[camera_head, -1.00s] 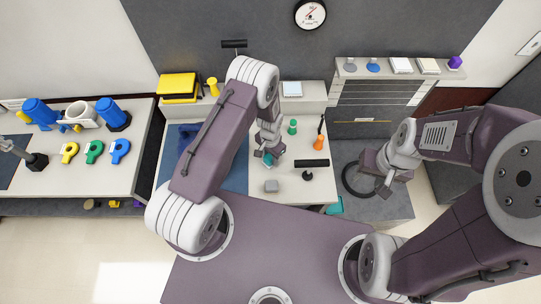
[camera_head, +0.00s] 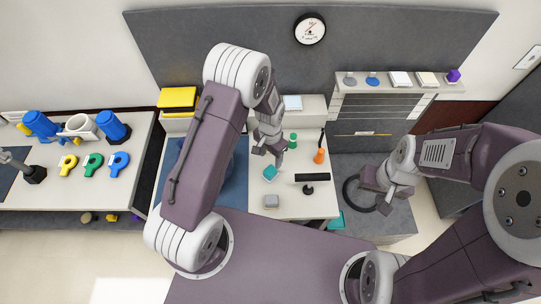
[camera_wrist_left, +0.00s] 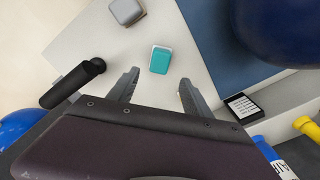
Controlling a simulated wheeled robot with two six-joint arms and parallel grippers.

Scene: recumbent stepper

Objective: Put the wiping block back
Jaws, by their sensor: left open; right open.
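A small teal block (camera_head: 270,172) with a pale edge lies on the white counter. It also shows in the left wrist view (camera_wrist_left: 160,59), lying apart from the fingers. A grey block (camera_head: 271,201) lies nearer to me on the same counter and shows at the top of the left wrist view (camera_wrist_left: 125,11). I cannot tell from looks alone which is the wiping block. My left gripper (camera_head: 270,152) is open and empty, just behind and above the teal block; its open fingers (camera_wrist_left: 158,82) show nothing between them. My right gripper (camera_head: 386,203) is open over the grey surface at right.
A dark blue mat (camera_head: 232,185) with a blue round object, mostly behind my left arm, lies left of the blocks. A green bottle (camera_head: 293,140), an orange bottle (camera_head: 319,156) and a black-handled tool (camera_head: 311,178) stand close on the right. A dark ring (camera_head: 351,193) lies by my right gripper.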

